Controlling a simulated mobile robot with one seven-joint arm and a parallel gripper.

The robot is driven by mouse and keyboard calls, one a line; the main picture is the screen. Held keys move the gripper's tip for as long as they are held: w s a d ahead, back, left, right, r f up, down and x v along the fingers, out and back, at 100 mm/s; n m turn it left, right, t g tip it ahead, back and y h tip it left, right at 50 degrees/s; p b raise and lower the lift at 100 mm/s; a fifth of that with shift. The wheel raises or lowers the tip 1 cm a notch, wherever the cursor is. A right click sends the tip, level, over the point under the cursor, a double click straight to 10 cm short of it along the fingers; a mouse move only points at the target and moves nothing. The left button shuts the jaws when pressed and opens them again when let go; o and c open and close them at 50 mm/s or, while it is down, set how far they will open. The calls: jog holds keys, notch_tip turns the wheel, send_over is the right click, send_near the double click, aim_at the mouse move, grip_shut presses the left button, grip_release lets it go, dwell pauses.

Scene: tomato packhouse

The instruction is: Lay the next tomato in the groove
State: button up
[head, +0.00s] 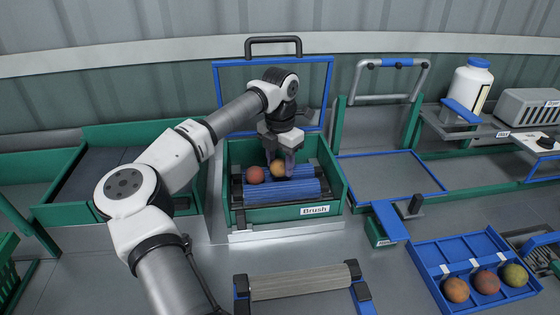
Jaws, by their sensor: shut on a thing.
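My gripper (280,163) points down into the green box labelled Brush and is shut on an orange tomato (278,169). This tomato is at the blue brush rollers (290,191); I cannot tell whether it touches them. A red tomato (255,174) rests on the rollers just left of the held one, in the groove between them. The Brush box (270,214) has its blue-framed clear lid (331,92) raised behind it. The gripper partly hides the held tomato and the back of the box.
A blue tray (431,268) at the right front holds three tomatoes in a row: orange, red-brown and olive. A grey roller (303,281) lies in front of the box. A white bottle (470,88) and a grey device (525,108) stand on the right shelf.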

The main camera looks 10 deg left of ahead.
jog(key=shift+f, duration=0.35)
dwell(0.3)
jog(key=o, duration=0.8)
jog(key=c, duration=0.3)
jog(key=shift+r, duration=0.15)
jog(key=shift+r+p, duration=2)
jog(key=shift+r, duration=1.4)
jog(key=shift+f, duration=0.15)
